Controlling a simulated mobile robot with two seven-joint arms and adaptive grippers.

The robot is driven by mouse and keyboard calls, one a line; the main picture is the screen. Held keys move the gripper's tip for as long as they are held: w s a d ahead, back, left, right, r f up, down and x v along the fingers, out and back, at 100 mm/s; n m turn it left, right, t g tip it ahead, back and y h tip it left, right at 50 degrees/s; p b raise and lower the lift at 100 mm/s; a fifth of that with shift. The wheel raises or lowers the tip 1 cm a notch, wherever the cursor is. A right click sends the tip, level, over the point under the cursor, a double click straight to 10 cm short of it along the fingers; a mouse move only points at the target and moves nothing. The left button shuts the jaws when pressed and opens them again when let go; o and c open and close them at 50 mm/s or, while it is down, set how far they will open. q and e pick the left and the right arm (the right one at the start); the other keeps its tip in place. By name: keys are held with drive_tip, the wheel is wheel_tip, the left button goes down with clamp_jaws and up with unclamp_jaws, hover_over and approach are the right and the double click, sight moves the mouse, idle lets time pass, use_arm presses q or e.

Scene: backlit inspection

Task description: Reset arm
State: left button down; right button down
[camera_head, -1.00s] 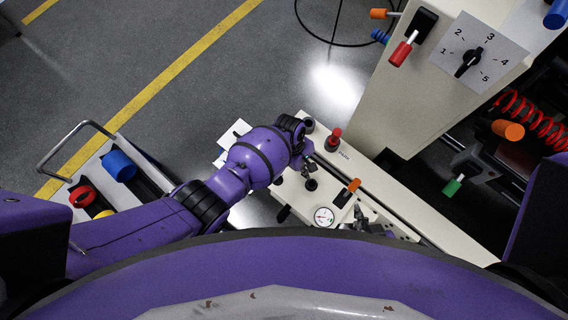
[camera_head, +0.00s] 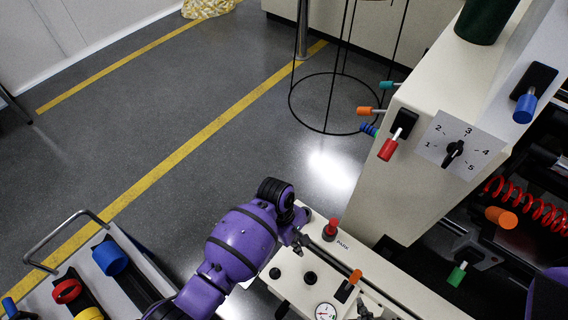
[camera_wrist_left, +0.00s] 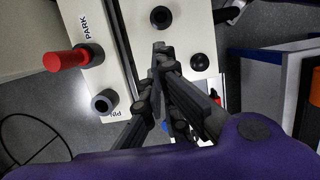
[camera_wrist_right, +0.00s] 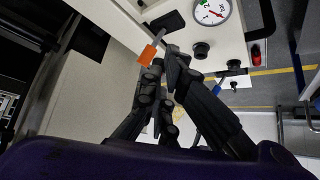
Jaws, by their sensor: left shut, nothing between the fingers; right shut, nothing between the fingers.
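My left gripper (camera_head: 301,245) is over the cream panel (camera_head: 395,295), left of the red knob (camera_head: 330,231) by the PARK label. My right gripper shows in the right wrist view (camera_wrist_right: 174,58), shut and empty, just beside the orange-tipped lever (camera_wrist_right: 149,53). In the head view only a small grey part of it shows at the bottom edge (camera_head: 364,313).
A tall cream cabinet with a dial plate (camera_head: 460,146), red (camera_head: 389,148) and blue (camera_head: 525,106) handles stands at the right. A gauge (camera_head: 326,312) and black knobs (camera_head: 310,278) stick up from the panel. A cart with coloured rings (camera_head: 66,291) is lower left. Grey floor lies open between.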

use_arm(q)
drive_tip(key=w+d+r+m+t+h, duration=0.2)
drive_tip(key=w+r+m+t, duration=0.3)
drive_tip(key=w, duration=0.4)
drive_tip(key=s+a+r+m+t+p, duration=0.1)
drive_tip(key=a+r+m+t, duration=0.15)
drive_tip(key=a, duration=0.25)
drive_tip(key=s+a+r+m+t+p, duration=0.1)
drive_tip(key=s+a+m+t+p, duration=0.1)
drive_tip(key=a+t, duration=0.15)
drive_tip(key=s+a+r+m+t+y+p, duration=0.1)
drive_tip(key=s+a+r+y+p, duration=0.15)
drive_tip(key=s+a, duration=1.1)
drive_tip(key=s+a+f+g+y, duration=0.1)
drive_tip(key=s+a, duration=0.3)
drive_tip(key=s, duration=0.6)
drive_tip(key=shift+s+f+g, duration=0.3)
drive_tip(key=shift+s+f, duration=0.1)
drive_tip(key=shift+f, duration=0.4)
use_arm(e)
wheel_tip(320, 180, up, 6)
drive_tip(key=w+a, duration=0.1)
drive_tip(key=shift+w, duration=0.4)
use_arm(q)
drive_tip(key=shift+a+n, duration=0.1)
drive_tip(key=shift+n, duration=0.15)
use_arm(e)
drive_tip(key=shift+a+f, duration=0.1)
